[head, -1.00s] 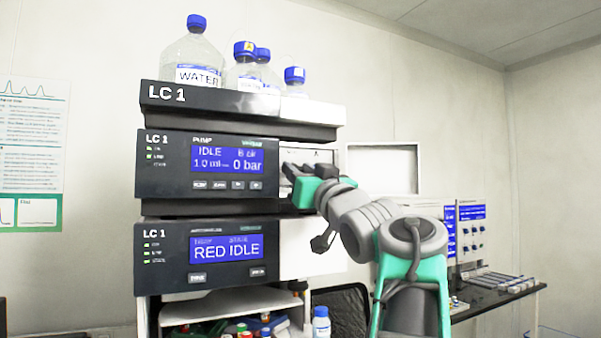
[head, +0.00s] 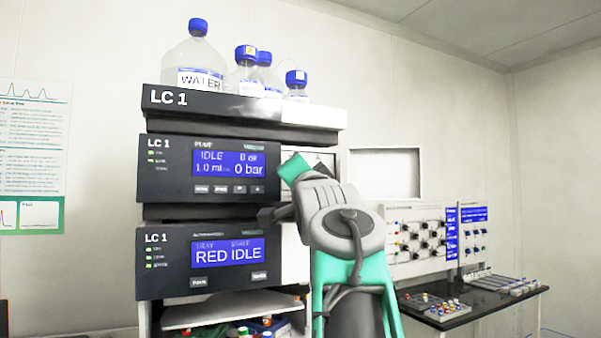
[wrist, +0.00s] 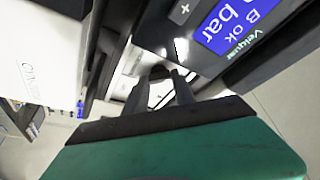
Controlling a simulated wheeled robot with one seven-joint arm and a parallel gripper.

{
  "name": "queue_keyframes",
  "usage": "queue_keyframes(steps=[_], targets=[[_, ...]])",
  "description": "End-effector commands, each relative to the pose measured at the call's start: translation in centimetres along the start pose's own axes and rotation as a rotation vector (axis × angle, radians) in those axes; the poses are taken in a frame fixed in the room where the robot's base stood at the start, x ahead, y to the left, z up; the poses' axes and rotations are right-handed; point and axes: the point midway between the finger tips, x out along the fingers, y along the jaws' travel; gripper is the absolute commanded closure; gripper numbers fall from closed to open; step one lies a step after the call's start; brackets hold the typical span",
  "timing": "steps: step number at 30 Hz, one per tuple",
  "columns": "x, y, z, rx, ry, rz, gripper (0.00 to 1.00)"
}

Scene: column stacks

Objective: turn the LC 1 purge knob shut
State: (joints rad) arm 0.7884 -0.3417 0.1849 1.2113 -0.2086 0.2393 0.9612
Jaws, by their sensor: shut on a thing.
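The LC 1 pump module (head: 165,180) is in the middle of the stack in the head view; its blue display (head: 228,162) reads IDLE and 0 bar. My gripper, seen in the wrist view (wrist: 168,80), has its two dark fingers reaching to the pump's light right-hand panel, beside the display. The fingers are shut on a small dark round thing, the purge knob (wrist: 158,72), mostly hidden between them. In the head view my wrist covers the knob and the fingertips, so its angle cannot be read.
Bottles, one labelled WATER (head: 197,58), stand on the LC 1 top tray (head: 220,110). The RED IDLE module (head: 165,262) is below the pump. A bench (head: 475,305) with another panel of knobs (head: 420,240) stands at right.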

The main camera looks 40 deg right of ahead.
Motion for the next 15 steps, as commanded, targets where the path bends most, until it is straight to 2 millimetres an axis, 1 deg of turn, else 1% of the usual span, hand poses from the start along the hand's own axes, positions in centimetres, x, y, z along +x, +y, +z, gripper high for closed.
queue_keyframes(steps=[3, 15], targets=[[0.09, -0.35, 0.00, 0.102, -0.004, 0.041, 1.00], [0.16, -0.52, -0.15, 0.441, -0.003, 0.185, 1.00]])
